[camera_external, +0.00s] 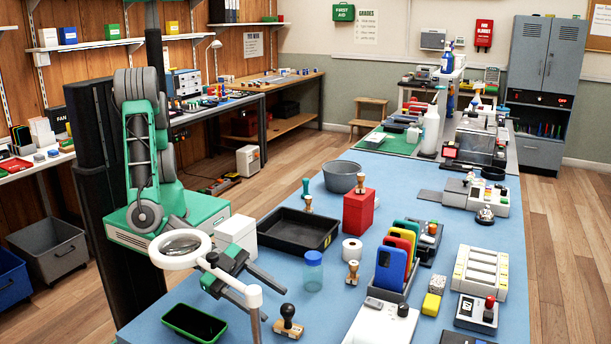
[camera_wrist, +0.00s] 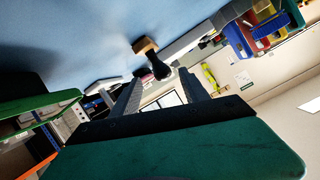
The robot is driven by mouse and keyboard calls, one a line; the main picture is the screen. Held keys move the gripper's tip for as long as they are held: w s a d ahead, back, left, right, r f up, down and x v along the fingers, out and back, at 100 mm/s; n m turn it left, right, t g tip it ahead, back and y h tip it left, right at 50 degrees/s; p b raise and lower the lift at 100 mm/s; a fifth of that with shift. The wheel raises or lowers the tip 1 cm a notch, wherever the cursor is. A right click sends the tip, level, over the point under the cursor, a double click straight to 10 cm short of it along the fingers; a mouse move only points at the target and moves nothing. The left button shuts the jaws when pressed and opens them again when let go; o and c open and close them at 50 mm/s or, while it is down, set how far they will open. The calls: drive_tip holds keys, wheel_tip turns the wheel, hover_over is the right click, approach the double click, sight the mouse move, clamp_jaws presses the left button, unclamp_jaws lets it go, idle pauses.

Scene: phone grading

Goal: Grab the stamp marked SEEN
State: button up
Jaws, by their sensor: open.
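A stamp with a black knob and a wooden base (camera_external: 288,325) stands on the blue table near the front edge; its marking cannot be read. It shows in the wrist view (camera_wrist: 151,58), just beyond the fingertips and roughly in line with the gap. My gripper (camera_external: 267,297) is open and empty, low over the table, left of and behind this stamp; its fingers also show in the wrist view (camera_wrist: 160,80). Other stamps are a wooden one (camera_external: 352,273) by the paper roll, a teal one (camera_external: 306,187), one by the tray (camera_external: 308,204) and one on the red box (camera_external: 361,184). No word SEEN is legible.
A ring magnifier (camera_external: 196,262) and its white post (camera_external: 254,300) stand close to my gripper. A clear jar (camera_external: 313,272), black tray (camera_external: 272,242) and phone rack (camera_external: 378,291) stand behind and right.

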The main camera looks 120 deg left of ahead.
sight(287, 310)
drive_tip(key=p+x, duration=0.1)
drive_tip(key=x, duration=0.4)
drive_tip(key=shift+w+a+r, duration=0.1)
drive_tip(key=shift+w+r, duration=0.05)
drive_tip(key=shift+w, duration=0.1)
drive_tip(key=shift+c, duration=0.3)
clamp_jaws()
